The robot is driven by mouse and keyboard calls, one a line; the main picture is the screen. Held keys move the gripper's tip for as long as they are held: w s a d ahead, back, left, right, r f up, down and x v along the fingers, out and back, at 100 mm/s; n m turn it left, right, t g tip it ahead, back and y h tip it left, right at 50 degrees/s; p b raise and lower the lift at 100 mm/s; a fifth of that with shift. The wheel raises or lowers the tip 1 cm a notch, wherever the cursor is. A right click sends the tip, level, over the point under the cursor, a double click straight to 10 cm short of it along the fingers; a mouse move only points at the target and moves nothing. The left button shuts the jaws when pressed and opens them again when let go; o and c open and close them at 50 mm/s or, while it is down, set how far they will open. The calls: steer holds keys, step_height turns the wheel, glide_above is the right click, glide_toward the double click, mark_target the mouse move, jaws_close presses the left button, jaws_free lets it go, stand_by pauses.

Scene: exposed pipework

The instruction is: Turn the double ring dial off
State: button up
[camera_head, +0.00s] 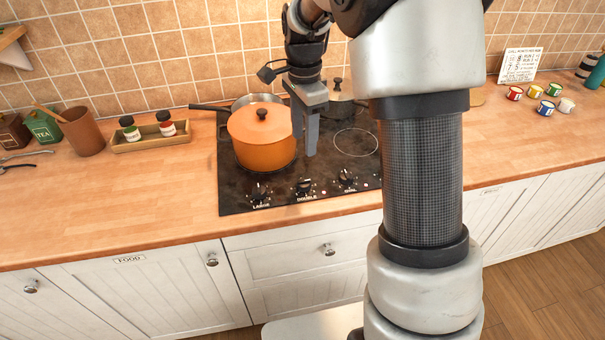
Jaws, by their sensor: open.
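The double ring dial (304,187) is a dark knob above the label "DOUBLE". It is the middle one of three dials on the front strip of the black cooktop (236,199). Its exact turn position is too small to read. My gripper (305,147) points down over the cooktop, just right of the orange pot. It appears behind and above the double dial, apart from it. It is open, with nothing seen between its fingers.
An orange lidded pot (263,143) stands close to my gripper. The large dial (259,194) and oval dial (347,179) flank the double dial. A lidded grey pot (340,103) is behind. Wooden counter (150,200) left is clear.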

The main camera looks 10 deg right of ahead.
mark_target(304, 181)
step_height(304, 181, down, 14)
steer(key=shift+r+b, duration=0.1)
steer(key=shift+b, duration=0.2)
steer(key=c, duration=1)
